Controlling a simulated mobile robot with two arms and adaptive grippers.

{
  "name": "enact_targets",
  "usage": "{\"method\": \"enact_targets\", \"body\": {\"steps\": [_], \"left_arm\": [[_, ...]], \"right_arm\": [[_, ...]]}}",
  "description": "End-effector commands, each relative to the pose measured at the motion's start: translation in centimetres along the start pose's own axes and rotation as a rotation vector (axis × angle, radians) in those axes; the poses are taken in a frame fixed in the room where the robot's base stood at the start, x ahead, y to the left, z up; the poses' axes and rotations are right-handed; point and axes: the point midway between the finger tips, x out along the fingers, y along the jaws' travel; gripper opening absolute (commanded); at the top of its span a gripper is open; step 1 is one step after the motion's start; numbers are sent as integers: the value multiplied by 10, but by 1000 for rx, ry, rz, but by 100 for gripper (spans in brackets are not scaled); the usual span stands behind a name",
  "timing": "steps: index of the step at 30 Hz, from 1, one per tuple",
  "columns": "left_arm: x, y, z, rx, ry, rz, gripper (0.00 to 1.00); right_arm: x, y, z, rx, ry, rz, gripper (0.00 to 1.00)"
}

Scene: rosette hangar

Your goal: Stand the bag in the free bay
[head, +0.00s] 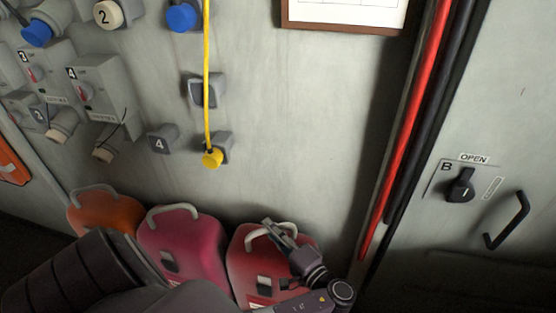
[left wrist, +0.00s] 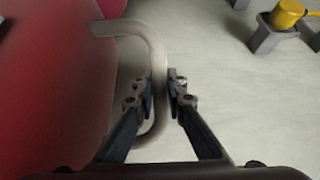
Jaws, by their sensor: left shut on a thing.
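A red bag (head: 245,265) with a pale loop handle (head: 254,232) stands against the wall at the bottom middle of the head view. My left gripper (head: 274,229) is at that handle. In the left wrist view, the gripper (left wrist: 162,80) is shut on the handle (left wrist: 157,50), with the red bag (left wrist: 50,80) filling the left side. A magenta bag (head: 195,245) and an orange bag (head: 90,217) stand in a row to its left. Their lower parts are hidden by my arm. No free bay can be made out. My right gripper is out of view.
A yellow cord ends in a yellow plug (head: 212,158) on a wall socket above the bags. Red and black pipes (head: 405,140) run down the wall on the right. Beyond them is a panel with a black handle (head: 508,222).

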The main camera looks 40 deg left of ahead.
Motion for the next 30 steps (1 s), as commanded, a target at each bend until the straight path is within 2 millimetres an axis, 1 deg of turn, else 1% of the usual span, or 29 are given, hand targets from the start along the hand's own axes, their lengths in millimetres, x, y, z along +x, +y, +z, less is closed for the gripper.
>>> {"method": "enact_targets", "body": {"steps": [1, 7, 8, 12, 13, 20, 23, 26, 29, 30], "left_arm": [[2, -9, -3, -16, 0, -18, 0], [1, -7, -3, -15, 1, -16, 0], [0, 4, 0, 4, 1, 6, 13], [0, 4, 0, 4, 1, 6, 28], [0, 4, 0, 4, 1, 6, 29], [0, 3, 0, 2, 1, 5, 29], [-5, 4, 0, 1, 1, 5, 29], [-17, 5, 0, -1, 2, 6, 29], [-36, 5, 0, -4, 1, 9, 29], [-46, 6, -1, -6, 3, 11, 29]], "right_arm": [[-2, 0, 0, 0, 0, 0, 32], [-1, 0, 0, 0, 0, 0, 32], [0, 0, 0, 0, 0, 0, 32], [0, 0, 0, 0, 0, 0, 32], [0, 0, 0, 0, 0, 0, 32], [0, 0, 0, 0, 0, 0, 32], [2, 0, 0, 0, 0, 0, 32], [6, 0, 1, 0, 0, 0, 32], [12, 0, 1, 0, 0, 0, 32], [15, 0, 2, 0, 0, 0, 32]]}}
